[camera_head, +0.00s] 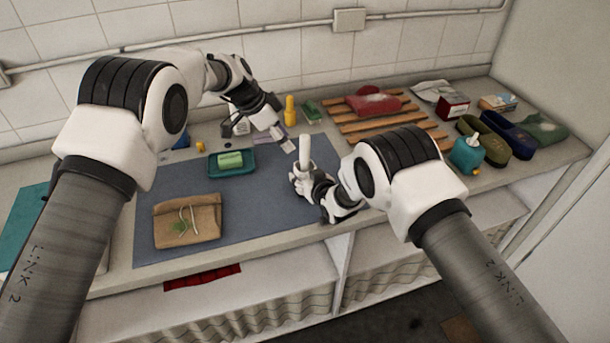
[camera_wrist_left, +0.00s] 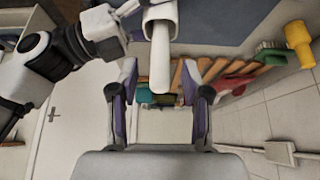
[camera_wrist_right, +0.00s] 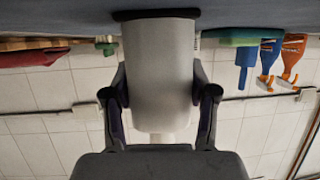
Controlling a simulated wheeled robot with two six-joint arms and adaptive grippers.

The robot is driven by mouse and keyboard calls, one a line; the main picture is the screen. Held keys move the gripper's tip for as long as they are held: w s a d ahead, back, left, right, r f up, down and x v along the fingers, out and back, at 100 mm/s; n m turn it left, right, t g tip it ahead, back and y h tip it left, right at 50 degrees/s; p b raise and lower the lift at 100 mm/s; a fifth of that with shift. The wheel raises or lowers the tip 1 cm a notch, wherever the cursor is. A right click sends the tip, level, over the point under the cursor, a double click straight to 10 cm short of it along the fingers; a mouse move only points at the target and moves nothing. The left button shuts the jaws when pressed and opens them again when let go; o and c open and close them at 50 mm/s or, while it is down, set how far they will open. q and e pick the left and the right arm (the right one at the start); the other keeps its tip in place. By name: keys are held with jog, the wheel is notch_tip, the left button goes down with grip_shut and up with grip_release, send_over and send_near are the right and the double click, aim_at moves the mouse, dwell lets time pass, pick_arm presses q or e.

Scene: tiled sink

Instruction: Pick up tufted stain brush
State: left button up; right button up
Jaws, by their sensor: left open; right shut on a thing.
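A white brush handle (camera_head: 305,148) stands upright out of a pale holder over the right part of the blue-grey mat (camera_head: 262,190). My right gripper (camera_head: 303,178) is shut on the holder; in the right wrist view the grey-white holder (camera_wrist_right: 158,70) with a dark base sits between the fingers. My left gripper (camera_head: 284,142) is open and empty, just left of the handle's upper end. In the left wrist view the handle (camera_wrist_left: 160,62) points between the spread fingers; I cannot tell the gap in depth. The tufts are hidden in the holder.
A teal soap dish (camera_head: 213,170) and a brown package (camera_head: 158,232) lie on the left of the mat. A wooden rack (camera_head: 355,128) with a red item stands behind right. A yellow bottle (camera_head: 290,112) is behind; a teal pump bottle (camera_head: 466,154) and slippers are right.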

pick_arm(q)
jog(key=w+a+f+n+t+y, duration=0.35)
jog(key=a+f, duration=0.25)
jog(key=a, duration=0.3)
jog(key=n+t+h, duration=0.1)
jog(key=t+h, duration=0.6)
jog(key=h, duration=0.5)
send_near(301, 141)
jog(key=shift+g+y, duration=0.25)
jog(key=x, duration=0.3)
jog(key=r+x, duration=0.1)
jog(key=x, duration=0.1)
jog(key=shift+d, duration=0.45)
jog(key=x, duration=0.5)
jog(key=shift+w+f, duration=0.3)
jog(key=shift+w, duration=0.15)
grip_shut()
